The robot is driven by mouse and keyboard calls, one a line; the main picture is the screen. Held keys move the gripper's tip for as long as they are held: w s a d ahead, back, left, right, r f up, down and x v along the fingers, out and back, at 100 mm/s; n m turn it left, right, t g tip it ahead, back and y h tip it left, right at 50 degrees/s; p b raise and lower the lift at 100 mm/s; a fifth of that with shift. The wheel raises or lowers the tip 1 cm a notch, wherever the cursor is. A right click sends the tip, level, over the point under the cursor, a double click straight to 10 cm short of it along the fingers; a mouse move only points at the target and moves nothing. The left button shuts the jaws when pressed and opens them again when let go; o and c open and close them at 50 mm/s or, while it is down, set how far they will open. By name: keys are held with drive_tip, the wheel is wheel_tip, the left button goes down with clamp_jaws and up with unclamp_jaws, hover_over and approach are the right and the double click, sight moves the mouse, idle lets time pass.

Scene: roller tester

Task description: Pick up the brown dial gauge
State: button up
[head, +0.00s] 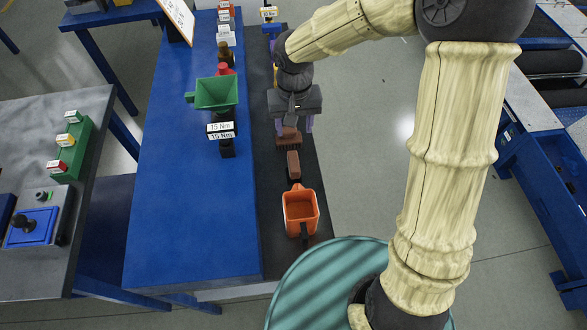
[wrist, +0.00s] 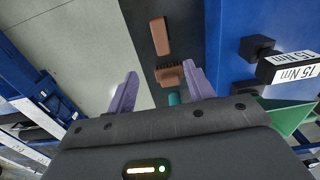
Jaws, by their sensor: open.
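My gripper (head: 293,125) is open, its two purple fingers pointing down over the dark strip beside the blue bench. In the wrist view, a brown piece with a toothed or bristled edge (wrist: 170,75) shows between the spread fingers (wrist: 163,80), closer to the right one. I see no contact. The same piece (head: 289,139) is partly hidden under my gripper in the head view. A plain brown block (head: 293,164) lies nearer my base; it also shows in the wrist view (wrist: 160,36). No dial face shows, so I cannot tell which brown piece is the gauge.
An orange bin (head: 313,211) stands nearer my base on the dark strip. The blue bench (head: 165,200) carries a green bin (head: 217,92) and black holders labelled 15 Nm (head: 221,130). A teal object (wrist: 174,98) shows near the fingers. Open floor (head: 360,150) lies right.

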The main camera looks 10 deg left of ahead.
sight(294, 160)
wheel_tip(294, 160, down, 12)
drive_tip(key=shift+f, duration=0.15)
drive_tip(key=shift+s, duration=0.1)
idle(0.3)
drive_tip(key=shift+s+f+p, duration=0.15)
drive_tip(key=shift+f+p, duration=0.05)
drive_tip(key=shift+f, duration=1.1)
drive_tip(key=shift+s+f+p, duration=0.1)
drive_tip(key=shift+f+p, duration=0.05)
drive_tip(key=shift+f, duration=1.15)
clamp_jaws()
